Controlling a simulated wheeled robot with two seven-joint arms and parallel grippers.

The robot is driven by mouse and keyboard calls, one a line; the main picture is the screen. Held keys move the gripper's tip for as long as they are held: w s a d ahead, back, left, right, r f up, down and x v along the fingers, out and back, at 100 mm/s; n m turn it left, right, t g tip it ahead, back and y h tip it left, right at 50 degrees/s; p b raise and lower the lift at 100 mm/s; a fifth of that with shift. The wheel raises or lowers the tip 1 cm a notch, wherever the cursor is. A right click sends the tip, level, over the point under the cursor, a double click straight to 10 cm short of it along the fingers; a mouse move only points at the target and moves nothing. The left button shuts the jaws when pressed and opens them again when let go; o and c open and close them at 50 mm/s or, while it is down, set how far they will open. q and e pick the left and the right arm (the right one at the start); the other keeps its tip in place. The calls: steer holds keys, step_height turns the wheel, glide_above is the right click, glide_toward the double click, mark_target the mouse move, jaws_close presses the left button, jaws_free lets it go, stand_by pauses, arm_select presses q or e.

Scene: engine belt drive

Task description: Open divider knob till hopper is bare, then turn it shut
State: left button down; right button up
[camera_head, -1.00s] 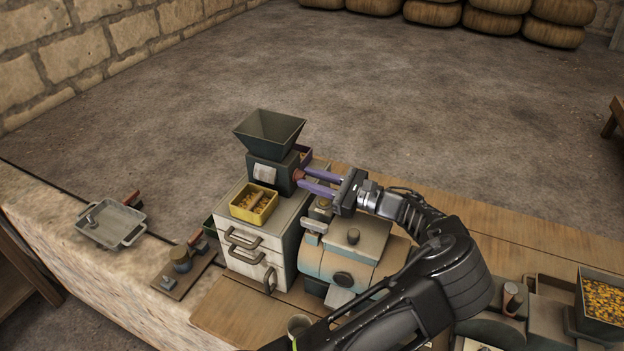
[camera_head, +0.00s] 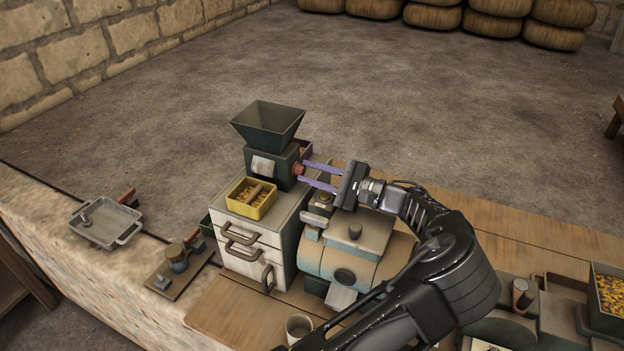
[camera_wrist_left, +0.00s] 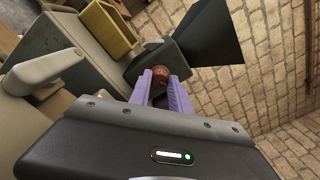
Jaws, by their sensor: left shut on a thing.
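The dark green divider (camera_head: 262,164) stands on a pale drawer cabinet, with its flared hopper (camera_head: 268,125) on top. The hopper's visible inner walls are bare; its bottom is hard to see. The red-brown knob (camera_head: 298,169) sticks out of the divider's right side and also shows in the left wrist view (camera_wrist_left: 160,77). My left gripper (camera_head: 303,173) has its purple fingers shut on the knob, one on each side. A yellow bin (camera_head: 237,207) with yellow-brown grain stands before the divider. My right gripper is not seen.
A rounded blue-grey machine (camera_head: 342,260) stands right of the cabinet (camera_head: 238,258), beneath my left arm. A cup (camera_head: 299,327) stands at the front. A metal tray (camera_head: 103,226) lies left on the stone ledge. A grain-filled box (camera_head: 607,310) stands far right.

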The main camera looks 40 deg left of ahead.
arm_select(q)
steer(key=shift+f+n+b, duration=0.1)
steer(key=shift+n+b, duration=0.25)
steer(key=shift+n, duration=0.25)
steer(key=c, duration=1.2)
jaws_free()
steer(key=shift+d, duration=0.1)
steer(key=b+v, duration=0.2)
steer(key=v, duration=0.4)
steer(key=shift+w+d, duration=0.1)
steer(key=shift+d, duration=0.15)
steer(key=shift+w+d, duration=0.15)
steer(key=shift+d, duration=0.35)
